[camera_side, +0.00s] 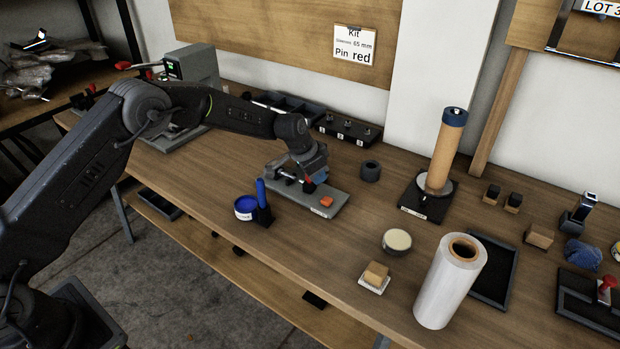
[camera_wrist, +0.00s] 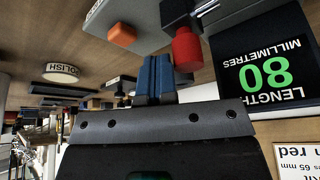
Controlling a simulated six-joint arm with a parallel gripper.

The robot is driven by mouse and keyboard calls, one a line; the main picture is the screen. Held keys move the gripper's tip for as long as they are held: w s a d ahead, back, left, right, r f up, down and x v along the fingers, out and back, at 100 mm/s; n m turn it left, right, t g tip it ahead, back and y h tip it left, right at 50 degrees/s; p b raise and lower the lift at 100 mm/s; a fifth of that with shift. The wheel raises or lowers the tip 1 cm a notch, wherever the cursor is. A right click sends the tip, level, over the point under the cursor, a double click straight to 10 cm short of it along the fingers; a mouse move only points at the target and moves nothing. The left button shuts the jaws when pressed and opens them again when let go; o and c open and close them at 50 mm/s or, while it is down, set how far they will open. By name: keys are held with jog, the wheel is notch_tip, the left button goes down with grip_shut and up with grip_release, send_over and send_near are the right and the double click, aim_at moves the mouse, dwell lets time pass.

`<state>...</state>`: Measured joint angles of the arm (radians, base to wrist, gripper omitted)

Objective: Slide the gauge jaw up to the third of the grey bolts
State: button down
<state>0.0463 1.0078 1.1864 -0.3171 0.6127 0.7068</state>
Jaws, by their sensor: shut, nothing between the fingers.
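The gauge (camera_side: 335,207) is a grey plate with a jaw mechanism on the bench, an orange block (camera_side: 326,202) near its front end. In the wrist view the plate (camera_wrist: 140,18), the orange block (camera_wrist: 122,34) and a red-tipped part (camera_wrist: 186,50) show. My gripper (camera_side: 314,184) is low over the gauge; its blue fingers (camera_wrist: 155,62) are shut, empty, close beside the red tip; contact cannot be told. A display (camera_wrist: 265,75) shows an 8 and a 0 in green, upside down, with LENGTH and MILLIMETRES. Grey bolts (camera_side: 347,125) stand in a dark, labelled rack (camera_side: 366,138) behind the gauge.
A blue-labelled tub (camera_side: 244,208) and blue-handled holder (camera_side: 263,207) stand left of the gauge. A dark ring (camera_side: 371,171) and a tall roll on a black stand (camera_side: 440,150) are to the right. A tin (camera_side: 397,241) sits in front; bare bench lies between.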

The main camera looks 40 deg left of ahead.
jog(key=shift+a, duration=1.25)
jog(key=shift+d, duration=0.15)
dwell(0.4)
jog(key=shift+d, duration=0.5)
notch_tip(320, 180, up, 8)
dwell(0.5)
jog(key=shift+r, duration=0.1)
